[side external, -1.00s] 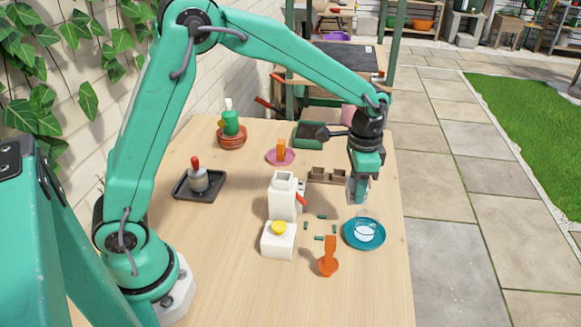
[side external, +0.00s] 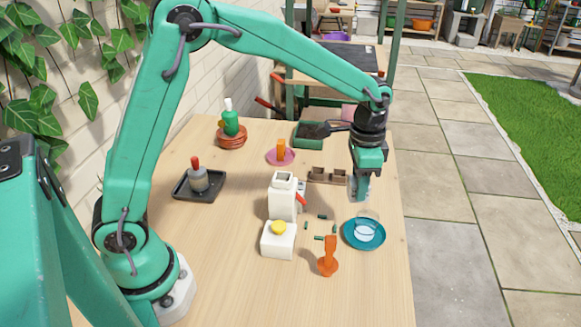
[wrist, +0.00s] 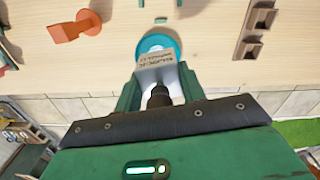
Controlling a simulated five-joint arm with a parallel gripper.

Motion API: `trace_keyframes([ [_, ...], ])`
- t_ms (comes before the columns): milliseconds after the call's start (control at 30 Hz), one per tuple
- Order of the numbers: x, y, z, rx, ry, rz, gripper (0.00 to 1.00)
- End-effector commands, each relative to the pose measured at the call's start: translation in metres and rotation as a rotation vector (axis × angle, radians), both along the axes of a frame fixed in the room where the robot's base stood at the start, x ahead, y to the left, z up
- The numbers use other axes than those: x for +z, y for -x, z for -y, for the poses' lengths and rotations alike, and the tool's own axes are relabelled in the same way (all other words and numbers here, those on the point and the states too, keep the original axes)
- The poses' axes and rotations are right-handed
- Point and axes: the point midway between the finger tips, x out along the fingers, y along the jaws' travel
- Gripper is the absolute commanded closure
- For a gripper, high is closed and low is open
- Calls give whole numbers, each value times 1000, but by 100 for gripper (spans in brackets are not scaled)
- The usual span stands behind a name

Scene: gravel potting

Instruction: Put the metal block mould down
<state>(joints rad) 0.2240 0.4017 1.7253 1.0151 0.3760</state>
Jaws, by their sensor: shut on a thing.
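My gripper (side external: 360,188) is shut on a pale grey metal block, the block mould (wrist: 163,70), which has dark lettering on the face seen in the wrist view. In the side view the mould is mostly hidden by the jaws. A teal saucer (side external: 378,241) with something whitish and clear on it lies just in front of and below my gripper. In the wrist view the saucer (wrist: 146,42) shows beyond the mould, partly covered by it. I cannot tell whether the mould touches anything below.
A brown block rack (side external: 328,176) stands left of my gripper. Several small green pieces (side external: 322,217), a white dispenser (side external: 283,203) and an orange tool (side external: 328,262) lie left of the saucer. A green tray (side external: 308,140) is behind. The table's front is clear.

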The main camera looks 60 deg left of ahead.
Motion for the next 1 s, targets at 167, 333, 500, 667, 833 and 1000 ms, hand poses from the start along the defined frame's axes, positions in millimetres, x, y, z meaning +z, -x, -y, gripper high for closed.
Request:
trace_keyframes([
  [167,24,-1,0,0,1,5,88],
  [333,46,1,-1,4,1,4,88],
  [500,48,16,-10,50,0,2,88],
  [667,52,33,-19,104,0,2,88],
  [833,57,60,-33,188,1,4,88],
  [1000,59,93,-48,285,1,4,88],
])
